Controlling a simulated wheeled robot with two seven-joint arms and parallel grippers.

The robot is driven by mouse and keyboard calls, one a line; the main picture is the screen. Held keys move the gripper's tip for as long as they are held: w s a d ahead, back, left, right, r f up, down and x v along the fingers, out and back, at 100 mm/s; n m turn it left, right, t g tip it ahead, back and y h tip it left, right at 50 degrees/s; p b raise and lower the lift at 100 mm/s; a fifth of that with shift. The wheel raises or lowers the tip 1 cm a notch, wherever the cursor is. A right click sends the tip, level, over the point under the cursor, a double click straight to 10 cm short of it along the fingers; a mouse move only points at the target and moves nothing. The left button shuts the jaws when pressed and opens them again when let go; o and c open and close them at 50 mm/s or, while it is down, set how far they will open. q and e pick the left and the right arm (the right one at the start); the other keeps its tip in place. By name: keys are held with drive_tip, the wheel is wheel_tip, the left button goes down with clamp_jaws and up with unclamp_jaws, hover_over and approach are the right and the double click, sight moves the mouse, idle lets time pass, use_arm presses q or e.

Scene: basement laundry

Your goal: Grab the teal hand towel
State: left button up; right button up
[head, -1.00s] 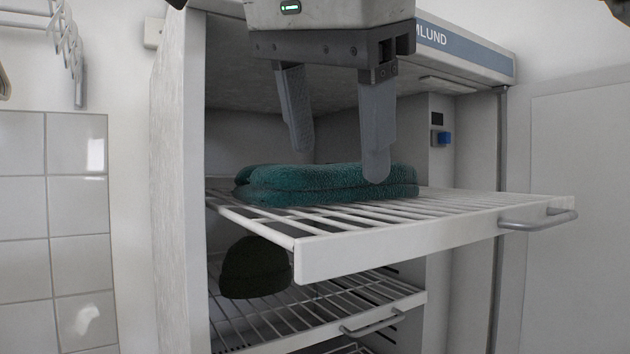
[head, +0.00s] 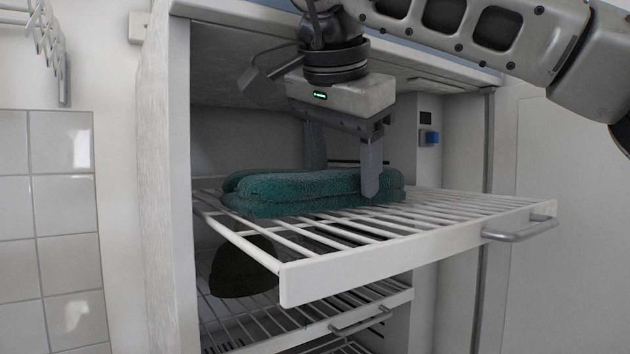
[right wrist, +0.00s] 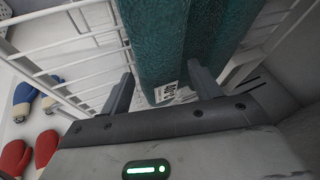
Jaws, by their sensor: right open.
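The teal hand towel (head: 310,190) lies folded in a thick bundle on a pulled-out white wire shelf (head: 390,267) of a cabinet. My right gripper (head: 343,180) is open over the towel's right end. One finger is on the near side of the towel, and the other is behind it, its tip hidden. My left gripper is not in view.
A dark rounded cloth item (head: 243,268) is below the shelf, above or on a lower wire rack (head: 310,318). The cabinet's left wall (head: 165,190) and ceiling enclose the towel. Blue and red mitt-like items (right wrist: 22,103) show below in the right wrist view.

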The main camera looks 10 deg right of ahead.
drive_tip(key=shift+w+d+f, duration=0.1)
drive_tip(key=shift+w+f, duration=0.1)
drive_tip(key=shift+f, duration=0.3)
drive_tip(key=c, duration=0.9)
drive_tip(key=shift+c, duration=0.3)
drive_tip(key=shift+r, duration=0.15)
